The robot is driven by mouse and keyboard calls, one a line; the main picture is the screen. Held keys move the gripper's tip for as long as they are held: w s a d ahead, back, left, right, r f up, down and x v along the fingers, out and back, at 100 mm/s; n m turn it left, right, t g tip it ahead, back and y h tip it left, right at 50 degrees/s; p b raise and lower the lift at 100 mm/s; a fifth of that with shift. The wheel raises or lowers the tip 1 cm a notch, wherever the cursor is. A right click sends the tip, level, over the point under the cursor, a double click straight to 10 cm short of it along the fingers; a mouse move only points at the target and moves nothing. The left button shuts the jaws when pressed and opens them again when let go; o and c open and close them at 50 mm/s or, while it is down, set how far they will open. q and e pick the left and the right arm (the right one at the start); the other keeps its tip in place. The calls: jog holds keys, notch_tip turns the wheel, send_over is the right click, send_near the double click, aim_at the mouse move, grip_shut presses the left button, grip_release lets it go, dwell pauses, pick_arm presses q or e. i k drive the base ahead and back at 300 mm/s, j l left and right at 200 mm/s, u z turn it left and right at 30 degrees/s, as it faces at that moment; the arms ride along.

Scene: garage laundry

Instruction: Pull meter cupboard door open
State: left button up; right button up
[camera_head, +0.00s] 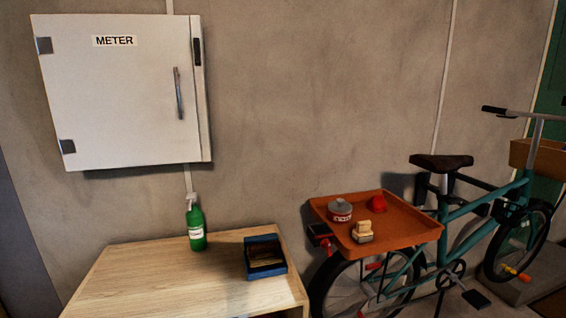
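The white meter cupboard (120,110) hangs on the concrete wall at the upper left. Its door carries a "METER" label (115,41) near the top. The door's grey vertical bar handle (178,93) is near its right edge, and two dark hinges (67,146) sit at its left edge. The door looks shut. Neither of my grippers shows in the head view.
A wooden table (140,276) stands below the cupboard, with a green bottle (196,226) and a blue box (265,257) on it. To the right, a teal bicycle (460,212) carries an orange tray (400,236) with small items. Wall before the door is unobstructed.

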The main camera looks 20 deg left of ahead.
aim_at(120, 88)
jog(key=k+l+u, duration=0.15)
jog(key=u, duration=1.6)
